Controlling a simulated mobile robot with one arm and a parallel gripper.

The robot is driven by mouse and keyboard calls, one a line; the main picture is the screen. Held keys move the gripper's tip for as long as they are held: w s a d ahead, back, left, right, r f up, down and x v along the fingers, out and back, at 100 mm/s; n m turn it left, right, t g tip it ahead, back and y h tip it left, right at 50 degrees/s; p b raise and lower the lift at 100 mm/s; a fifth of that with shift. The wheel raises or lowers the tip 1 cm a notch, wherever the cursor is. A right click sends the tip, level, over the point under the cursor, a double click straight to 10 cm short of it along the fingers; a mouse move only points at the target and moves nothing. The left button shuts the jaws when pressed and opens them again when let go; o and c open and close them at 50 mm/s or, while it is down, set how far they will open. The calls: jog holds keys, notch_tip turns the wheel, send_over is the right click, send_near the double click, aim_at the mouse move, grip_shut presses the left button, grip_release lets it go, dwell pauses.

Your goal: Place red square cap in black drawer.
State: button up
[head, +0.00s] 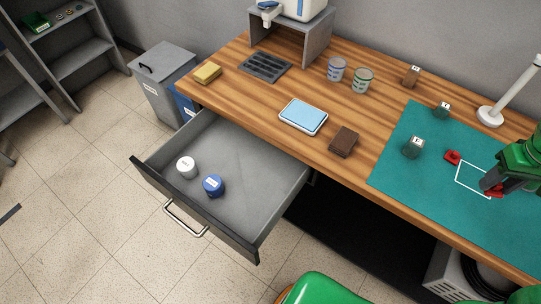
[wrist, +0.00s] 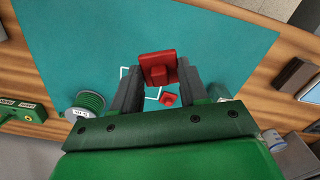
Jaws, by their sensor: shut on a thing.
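My gripper (head: 494,187) is at the right of the head view, over the green mat, shut on a red square cap. In the wrist view the red square cap (wrist: 158,66) sits between the fingertips of my gripper (wrist: 157,84); in the head view only a red bit of it (head: 497,193) shows by the fingers. The black drawer (head: 225,242) is pulled open at the left, far from my gripper. Inside it lie a white round cap (head: 187,167) and a blue round cap (head: 213,186), with bare floor around them.
Another red piece (head: 453,157) lies on the mat (head: 400,178) by a white outline. A white lamp (head: 490,116) stands behind.

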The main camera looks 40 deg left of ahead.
notch_tip(320, 180, up, 4)
jog(key=shift+a+r, duration=0.25)
jog(key=shift+a, duration=0.05)
jog(key=a+n, duration=0.3)
jog(key=a, duration=1.1)
jog(key=n, duration=1)
send_over(252, 224)
notch_tip(252, 224, down, 35)
jog(key=shift+r, duration=0.1)
dwell(0.3)
jog(key=o, duration=1.1)
